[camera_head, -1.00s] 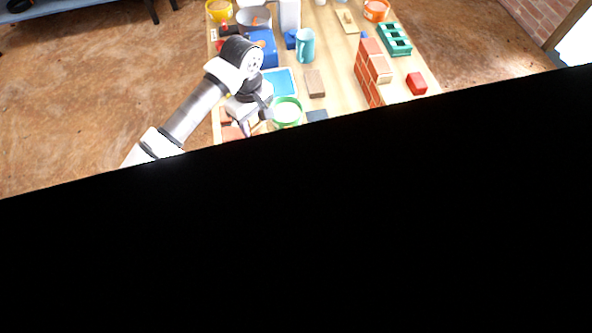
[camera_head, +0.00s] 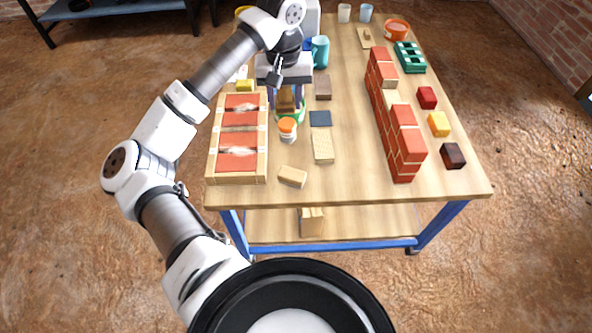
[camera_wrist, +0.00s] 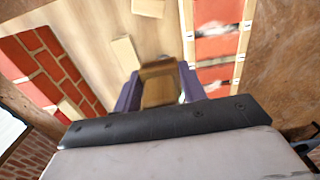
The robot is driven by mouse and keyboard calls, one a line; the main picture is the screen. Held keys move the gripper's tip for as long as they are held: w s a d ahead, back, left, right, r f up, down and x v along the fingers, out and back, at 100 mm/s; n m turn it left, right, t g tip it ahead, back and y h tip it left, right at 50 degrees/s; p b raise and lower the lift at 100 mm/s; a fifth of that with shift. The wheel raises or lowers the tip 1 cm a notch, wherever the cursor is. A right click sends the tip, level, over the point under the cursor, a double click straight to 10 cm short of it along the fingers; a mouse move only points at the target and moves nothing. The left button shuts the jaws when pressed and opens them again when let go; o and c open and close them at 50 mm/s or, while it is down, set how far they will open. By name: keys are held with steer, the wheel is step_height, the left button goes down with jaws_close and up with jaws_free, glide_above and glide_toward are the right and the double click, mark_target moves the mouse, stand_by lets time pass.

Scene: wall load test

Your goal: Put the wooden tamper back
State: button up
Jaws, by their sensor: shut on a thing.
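My gripper (camera_head: 287,106) hangs over the left part of the workbench, in front of the blue mug. It is shut on the wooden tamper (camera_head: 286,98), a brown wooden block seen between its fingers. In the wrist view the tamper (camera_wrist: 159,85) sits between the two purple fingers. The tamper's lower end is hard to make out, so I cannot tell whether it touches anything. A green-rimmed bowl (camera_head: 301,116) shows just behind and around the fingertips, mostly hidden.
An orange-capped jar (camera_head: 288,133) stands close in front of my gripper. A wooden frame with brick panels (camera_head: 261,160) lies left. A dark square (camera_head: 320,118) and wooden blocks (camera_head: 323,147) lie right. A stepped brick wall (camera_head: 392,125) stands farther right; bare tabletop lies between.

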mark_target(288, 162)
steer(key=shift+s+d, duration=0.1)
steer(key=shift+d, duration=0.05)
steer(key=shift+f, duration=0.3)
step_height(288, 162, down, 19)
steer(key=shift+f+p, duration=0.1)
steer(key=shift+p, duration=0.9)
steer(key=shift+f, duration=0.15)
steer(key=o, duration=0.5)
steer(key=shift+b, duration=0.3)
steer(key=o, duration=0.5)
step_height(288, 162, up, 12)
steer(key=shift+r+b, duration=0.2)
steer(key=shift+b, duration=0.45)
